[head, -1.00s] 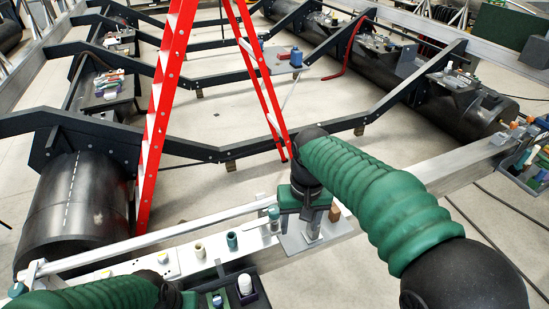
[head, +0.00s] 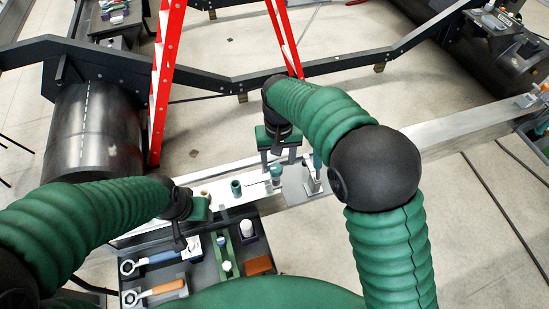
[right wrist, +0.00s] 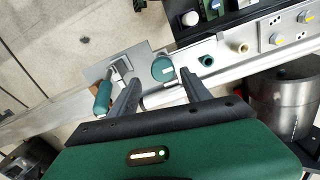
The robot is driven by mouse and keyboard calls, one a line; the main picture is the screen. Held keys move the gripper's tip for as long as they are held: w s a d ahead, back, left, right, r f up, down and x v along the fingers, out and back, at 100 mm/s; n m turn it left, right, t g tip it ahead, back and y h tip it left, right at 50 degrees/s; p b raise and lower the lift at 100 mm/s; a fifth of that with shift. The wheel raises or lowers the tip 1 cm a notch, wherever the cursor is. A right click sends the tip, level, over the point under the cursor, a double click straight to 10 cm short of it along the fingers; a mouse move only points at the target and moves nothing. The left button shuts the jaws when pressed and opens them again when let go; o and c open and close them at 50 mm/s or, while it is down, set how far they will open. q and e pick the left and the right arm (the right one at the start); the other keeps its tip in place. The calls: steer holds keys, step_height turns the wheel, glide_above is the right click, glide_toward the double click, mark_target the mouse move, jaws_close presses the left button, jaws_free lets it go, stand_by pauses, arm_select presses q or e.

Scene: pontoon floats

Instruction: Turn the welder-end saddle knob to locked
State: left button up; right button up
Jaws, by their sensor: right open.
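A round teal-topped knob (head: 276,173) with a pale line across its top stands on the silver beam. It also shows in the right wrist view (right wrist: 163,69); I cannot read any locked marking. My right gripper (head: 279,158) points down above the knob, open and empty. In the right wrist view its two fingers (right wrist: 158,82) are spread with the knob showing between and just beyond their tips; I see no contact. My left gripper (head: 184,240) hangs over the tool tray's back left edge, and its jaws are too unclear to judge.
A bracket with a teal-handled lever (right wrist: 103,96) sits beside the knob. A teal sleeve (head: 236,186) and a cream sleeve (right wrist: 241,48) stand along the beam. A dark tray (head: 204,280) holds wrenches and small items. A red ladder (head: 163,80) stands behind.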

steer(key=shift+s+d+f, duration=0.15)
steer(key=shift+d+f, duration=0.5)
steer(key=shift+f, duration=0.3)
steer(key=shift+s+f, duration=0.15)
steer(key=shift+s, duration=0.1)
steer(key=shift+s+a, duration=0.2)
steer(key=shift+a, duration=1.05)
steer(key=shift+c, duration=0.8)
steer(key=shift+w+a, duration=0.1)
steer(key=shift+a, duration=0.15)
steer(key=shift+c, duration=1.1)
steer(key=shift+w, duration=0.1)
steer(key=shift+c, duration=1.1)
steer(key=shift+w+d, duration=0.1)
steer(key=shift+d, duration=0.8)
jaws_close()
steer(key=shift+a, duration=0.5)
steer(key=shift+d, duration=0.25)
arm_select(q)
steer(key=shift+s+d+r, duration=0.25)
steer(key=shift+r, duration=0.3)
